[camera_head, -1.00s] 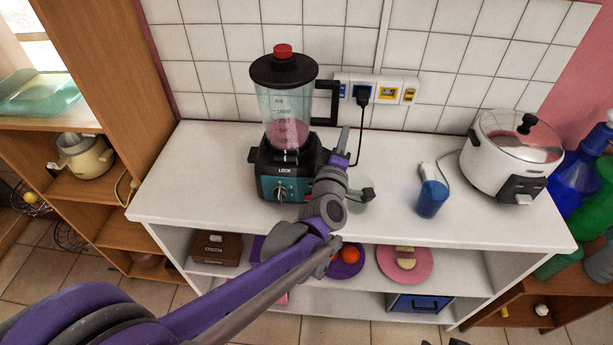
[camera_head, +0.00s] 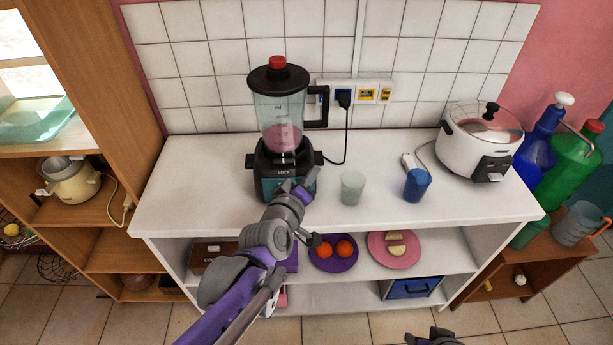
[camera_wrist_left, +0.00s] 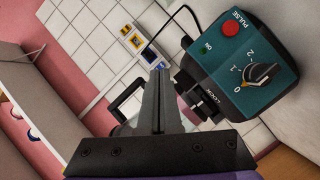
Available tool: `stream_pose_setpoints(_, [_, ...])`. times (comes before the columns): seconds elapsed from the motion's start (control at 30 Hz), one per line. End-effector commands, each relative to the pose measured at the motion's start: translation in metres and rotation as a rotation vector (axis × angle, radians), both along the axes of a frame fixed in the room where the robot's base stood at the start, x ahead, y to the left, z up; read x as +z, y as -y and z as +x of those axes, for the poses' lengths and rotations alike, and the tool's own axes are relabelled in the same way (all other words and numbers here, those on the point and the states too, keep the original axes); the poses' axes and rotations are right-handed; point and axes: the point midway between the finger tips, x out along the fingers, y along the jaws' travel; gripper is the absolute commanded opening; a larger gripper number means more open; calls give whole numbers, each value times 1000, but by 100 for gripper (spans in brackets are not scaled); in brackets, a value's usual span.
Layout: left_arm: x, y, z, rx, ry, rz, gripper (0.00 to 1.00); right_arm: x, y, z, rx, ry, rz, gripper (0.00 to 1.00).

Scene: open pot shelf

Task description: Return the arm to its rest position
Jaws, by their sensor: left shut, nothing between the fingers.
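My left gripper (camera_head: 303,188) is shut and empty, in front of the blender's lower right side and above the counter. In the left wrist view its closed fingers (camera_wrist_left: 160,75) point up the picture, with nothing between them. The blender (camera_head: 284,120) stands upright on the counter with its red-knobbed lid on and pink contents in the jar. Its teal base (camera_wrist_left: 243,70) with a red button and a dial shows at the right of the left wrist view. A dark gripper part (camera_head: 433,338), seemingly of my right arm, shows at the bottom edge; its fingers cannot be made out.
The shelf below holds a purple plate (camera_head: 334,262) with oranges and a pink plate (camera_head: 378,252). A wooden shelf stands left.

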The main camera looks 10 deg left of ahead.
Motion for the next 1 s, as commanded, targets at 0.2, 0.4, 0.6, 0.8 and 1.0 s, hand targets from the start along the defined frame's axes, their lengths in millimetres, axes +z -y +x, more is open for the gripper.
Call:
stream_pose_setpoints(0.2, [0, 0, 0, 0, -1, 1, 0, 0, 0, 0, 0, 0, 0, 50])
stream_pose_setpoints(0.4, [0, 0, 0, 0, 0, 0, 0, 0, 0, 0, 0, 0, 0, 50])
stream_pose_setpoints(0.6, [-4, 1, -18, -46, -54, 76, 0, 7, 0, 1, 0, 2, 0, 50])
stream_pose_setpoints(0.8, [-40, -12, -106, -242, -322, 424, 0, 32, 0, 7, 0, 13, 0, 50])
stream_pose_setpoints(1.0, [-80, -48, -202, -405, -616, 718, 0, 53, 0, 12, 0, 24, 0, 50])
